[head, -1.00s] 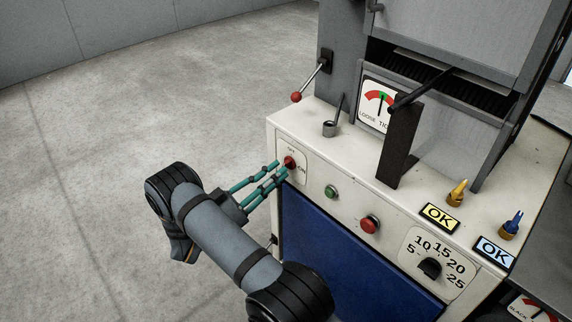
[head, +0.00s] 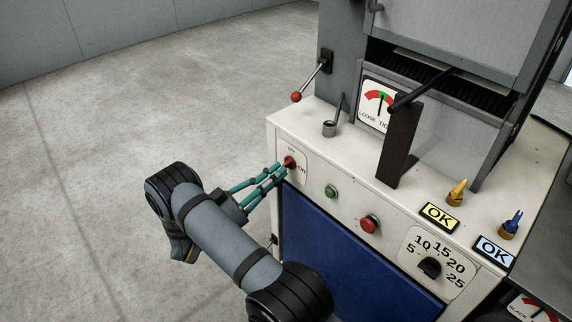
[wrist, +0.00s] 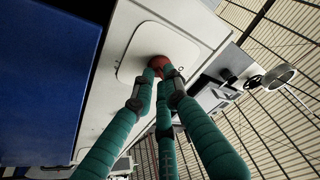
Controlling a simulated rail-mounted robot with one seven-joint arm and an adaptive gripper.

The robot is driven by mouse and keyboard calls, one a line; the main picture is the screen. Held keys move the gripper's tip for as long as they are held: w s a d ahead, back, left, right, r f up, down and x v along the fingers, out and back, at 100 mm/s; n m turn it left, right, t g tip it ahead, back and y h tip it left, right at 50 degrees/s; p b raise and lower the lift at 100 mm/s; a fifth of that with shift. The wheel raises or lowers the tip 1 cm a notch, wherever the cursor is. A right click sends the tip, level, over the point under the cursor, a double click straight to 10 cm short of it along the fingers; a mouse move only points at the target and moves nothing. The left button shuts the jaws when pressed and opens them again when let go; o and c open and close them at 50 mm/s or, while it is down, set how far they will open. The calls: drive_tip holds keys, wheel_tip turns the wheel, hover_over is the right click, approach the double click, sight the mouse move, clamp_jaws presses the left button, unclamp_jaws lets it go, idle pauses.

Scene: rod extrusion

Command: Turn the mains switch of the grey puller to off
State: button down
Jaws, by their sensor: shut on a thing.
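The mains switch (head: 289,162) is a red knob on a white plate (head: 301,155) marked OFF at the top and ON at the right, at the left end of the puller's pale front panel. My gripper (head: 281,170) has teal fingers and reaches the knob from the lower left. In the wrist view the fingertips (wrist: 161,73) are closed around the red knob (wrist: 157,62), covering part of it. The knob's exact pointing direction is hidden by the fingers. The puller's panel (head: 345,165) runs to the right of the switch.
A green button (head: 331,191), a red button (head: 370,224) and a black numbered dial (head: 429,267) sit right of the switch. A red-tipped lever (head: 296,97) stands above it. A blue door (head: 345,250) is below. Open floor (head: 120,110) lies to the left.

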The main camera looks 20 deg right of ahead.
drive_tip(key=shift+w, duration=0.2)
drive_tip(key=shift+s+n+t+p, duration=0.1)
drive_tip(key=shift+n+t+p, duration=0.45)
drive_tip(key=shift+n+t, duration=0.7)
drive_tip(key=shift+n+g, duration=0.25)
drive_tip(key=shift+n, duration=0.1)
drive_tip(key=n+t+p, duration=0.1)
drive_tip(key=n, duration=0.1)
drive_tip(key=shift+s+d+n+y, duration=0.1)
drive_tip(key=shift+s+n+y, duration=0.05)
drive_tip(key=shift+n+y, duration=0.2)
drive_tip(key=shift+r, duration=0.1)
drive_tip(key=shift+n+t+p, duration=0.3)
drive_tip(key=shift+n+p, duration=0.15)
drive_tip(key=c, duration=1.7)
unclamp_jaws()
drive_tip(key=shift+s, duration=0.1)
